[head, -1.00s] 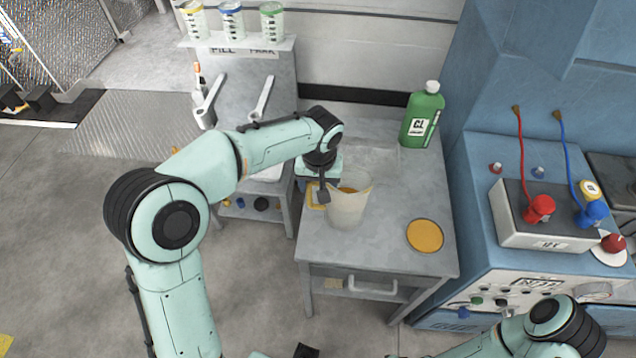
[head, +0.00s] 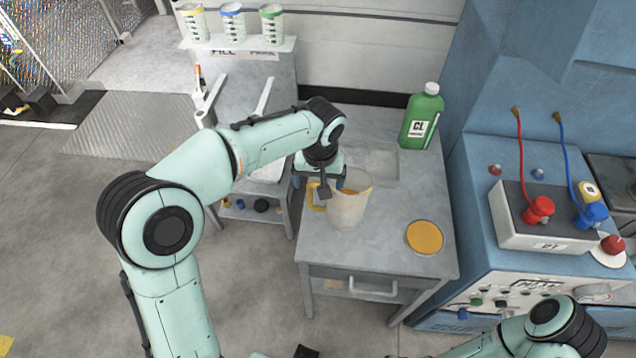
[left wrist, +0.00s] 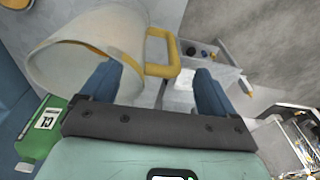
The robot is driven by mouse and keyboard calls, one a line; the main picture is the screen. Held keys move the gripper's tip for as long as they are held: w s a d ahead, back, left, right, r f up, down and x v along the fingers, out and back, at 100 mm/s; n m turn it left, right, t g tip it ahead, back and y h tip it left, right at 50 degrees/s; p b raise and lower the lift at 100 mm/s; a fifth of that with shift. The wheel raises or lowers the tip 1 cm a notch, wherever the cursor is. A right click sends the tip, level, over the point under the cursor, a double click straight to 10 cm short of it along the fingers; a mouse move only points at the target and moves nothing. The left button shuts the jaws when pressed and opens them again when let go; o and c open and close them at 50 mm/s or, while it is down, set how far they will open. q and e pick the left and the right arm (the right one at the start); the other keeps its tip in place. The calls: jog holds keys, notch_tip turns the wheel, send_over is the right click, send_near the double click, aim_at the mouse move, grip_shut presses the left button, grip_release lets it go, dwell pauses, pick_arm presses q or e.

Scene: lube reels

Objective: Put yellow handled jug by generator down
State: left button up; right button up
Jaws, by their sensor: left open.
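The jug (head: 347,210) is a translucent beaker with a yellow handle (head: 317,196). It stands upright on the grey table (head: 385,255), left of the blue generator. My left gripper (head: 320,187) is at its handle side, pointing down, with its blue fingers spread. In the left wrist view the jug (left wrist: 85,55) fills the upper left, and the yellow handle (left wrist: 168,68) lies between the two open fingers, with a gap to the right one. Whether the left finger touches the jug I cannot tell. My right gripper is out of view.
A yellow disc (head: 425,236) lies on the table right of the jug. A green CL bottle (head: 421,116) stands at the back right. A second bench (head: 232,92) with wrenches is to the left. The blue generator (head: 460,190) borders the table's right side.

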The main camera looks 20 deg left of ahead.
pick_arm(q)
notch_tip(320, 180, up, 9)
jog(key=s+p, duration=0.1)
jog(key=shift+d+r, duration=0.15)
jog(key=shift+d, duration=0.15)
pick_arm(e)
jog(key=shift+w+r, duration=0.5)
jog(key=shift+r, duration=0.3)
